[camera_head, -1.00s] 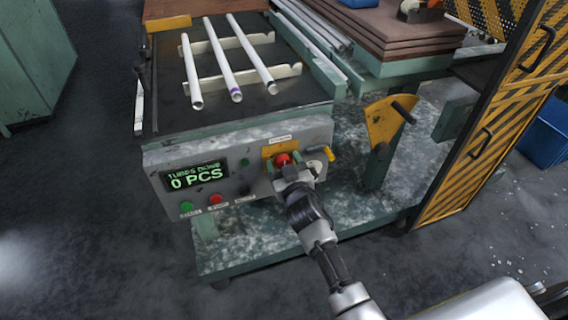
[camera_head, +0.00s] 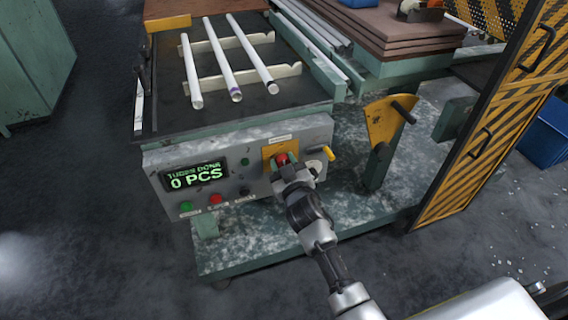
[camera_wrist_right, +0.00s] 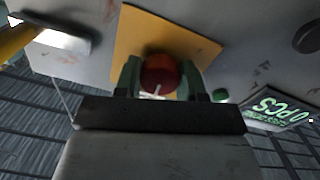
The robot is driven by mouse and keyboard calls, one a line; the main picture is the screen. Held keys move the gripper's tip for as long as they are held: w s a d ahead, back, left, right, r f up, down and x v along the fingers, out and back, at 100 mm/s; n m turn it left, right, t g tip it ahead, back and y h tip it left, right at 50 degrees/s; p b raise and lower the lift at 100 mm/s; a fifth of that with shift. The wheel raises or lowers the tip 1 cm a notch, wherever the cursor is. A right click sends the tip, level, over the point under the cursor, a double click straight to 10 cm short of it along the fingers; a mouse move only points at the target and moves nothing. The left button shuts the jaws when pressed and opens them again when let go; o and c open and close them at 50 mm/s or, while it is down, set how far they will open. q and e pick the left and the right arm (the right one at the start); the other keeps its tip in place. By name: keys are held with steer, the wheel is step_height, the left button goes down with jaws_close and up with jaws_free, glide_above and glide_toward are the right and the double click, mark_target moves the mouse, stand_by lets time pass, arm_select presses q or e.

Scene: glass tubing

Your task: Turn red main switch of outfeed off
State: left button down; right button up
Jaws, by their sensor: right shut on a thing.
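The red main switch (camera_head: 282,158) is a round red knob on a yellow plate (camera_head: 268,152), on the front of the grey control panel. My right gripper (camera_head: 284,164) reaches up to it from the lower right and is shut on it. In the right wrist view the red knob (camera_wrist_right: 159,74) sits between the two green fingers of my right gripper (camera_wrist_right: 160,78), in front of the yellow plate. A pale mark shows on the knob's face. My left gripper is not in view.
The panel also carries a display (camera_head: 195,177) reading 0 PCS, a green button (camera_head: 187,207), a red button (camera_head: 215,199) and a yellow-handled lever (camera_head: 328,153) close right of the switch. White tubes (camera_head: 222,58) lie on the table above. A striped door (camera_head: 490,130) stands at right.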

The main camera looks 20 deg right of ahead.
steer(key=n, duration=0.8)
steer(key=shift+b, duration=0.4)
steer(key=n, duration=0.4)
steer(key=shift+n+y, duration=0.3)
steer(key=shift+n, duration=1.7)
steer(key=o, duration=0.9)
steer(key=shift+s, duration=0.1)
